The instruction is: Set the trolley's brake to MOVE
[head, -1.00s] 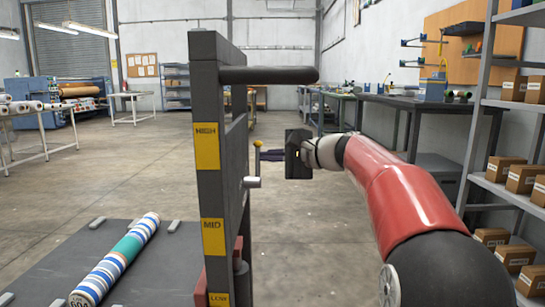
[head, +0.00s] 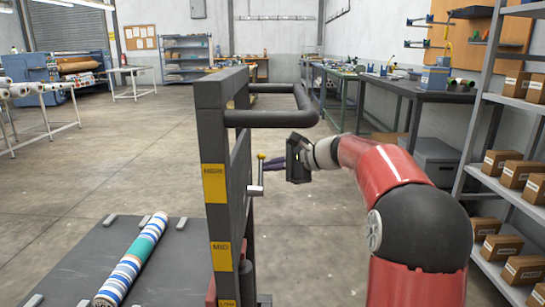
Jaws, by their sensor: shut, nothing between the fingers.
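The trolley (head: 168,247) stands in front of me, with a dark upright frame (head: 208,128) carrying yellow HIGH (head: 214,183) and MID (head: 221,257) labels. Its dark push handle (head: 270,118) sticks out at the upper right. A thin lever with a yellow knob (head: 262,156) stands upright on the right side of the frame, above a light grey stub (head: 255,190). My gripper (head: 268,164) points left with its dark fingers shut and empty, right by the lever just below the knob. Whether they touch is unclear. No MOVE marking is readable.
A striped roll (head: 133,260) lies on the trolley's deck between small grey blocks. A shelf with cardboard boxes (head: 500,165) stands close on the right, and a workbench (head: 410,92) is behind my arm. The floor (head: 120,150) on the left is open.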

